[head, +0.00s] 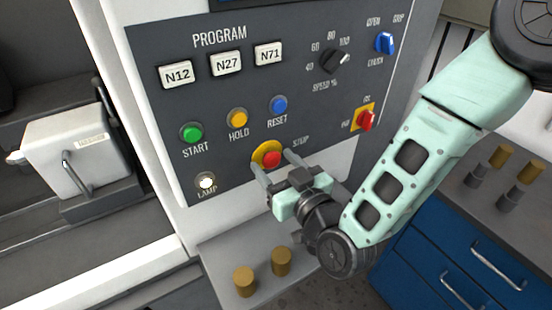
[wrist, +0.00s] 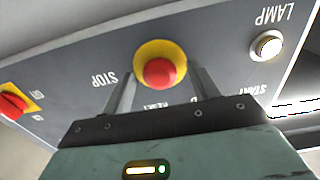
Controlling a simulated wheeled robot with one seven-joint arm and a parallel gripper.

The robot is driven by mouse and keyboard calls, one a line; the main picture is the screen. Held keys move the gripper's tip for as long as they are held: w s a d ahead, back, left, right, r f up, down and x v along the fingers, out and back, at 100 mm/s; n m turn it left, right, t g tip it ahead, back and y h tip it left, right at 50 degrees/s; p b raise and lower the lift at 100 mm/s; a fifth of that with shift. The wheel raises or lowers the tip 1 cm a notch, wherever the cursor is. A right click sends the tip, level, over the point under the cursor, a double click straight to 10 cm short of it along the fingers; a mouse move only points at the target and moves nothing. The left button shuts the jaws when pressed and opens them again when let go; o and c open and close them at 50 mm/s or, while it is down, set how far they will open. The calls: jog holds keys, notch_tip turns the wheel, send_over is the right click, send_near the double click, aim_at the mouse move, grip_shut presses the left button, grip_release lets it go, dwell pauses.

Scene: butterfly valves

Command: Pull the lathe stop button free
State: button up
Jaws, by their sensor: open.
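The stop button (head: 271,159) is a red mushroom head on a yellow round base, low on the dark control panel next to the word STOP. It also shows in the wrist view (wrist: 160,73), upside down, beyond my fingers. My gripper (head: 274,166) is in front of the panel at the button. Its two fingers are apart, one on each side of the red head in the head view. In the wrist view, the gap between my gripper's fingers (wrist: 158,88) is empty near the red head. I cannot tell whether either finger touches the button.
The lamp button (head: 206,181), hold button (head: 237,118) and reset button (head: 279,105) are close by. A red switch (head: 366,120) sits to the right. Two brass cylinders (head: 281,261) stand on the ledge below. A blue drawer cabinet (head: 440,255) is at the lower right.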

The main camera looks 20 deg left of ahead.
jog(key=shift+w+a, duration=0.15)
grip_shut()
jog(key=shift+f+b, duration=0.15)
jog(key=shift+b, duration=0.3)
jog(key=shift+s+d+b, duration=0.3)
jog(key=shift+d+b, duration=0.05)
jog(key=shift+b, duration=0.2)
grip_release()
jog(key=shift+s+d, duration=0.1)
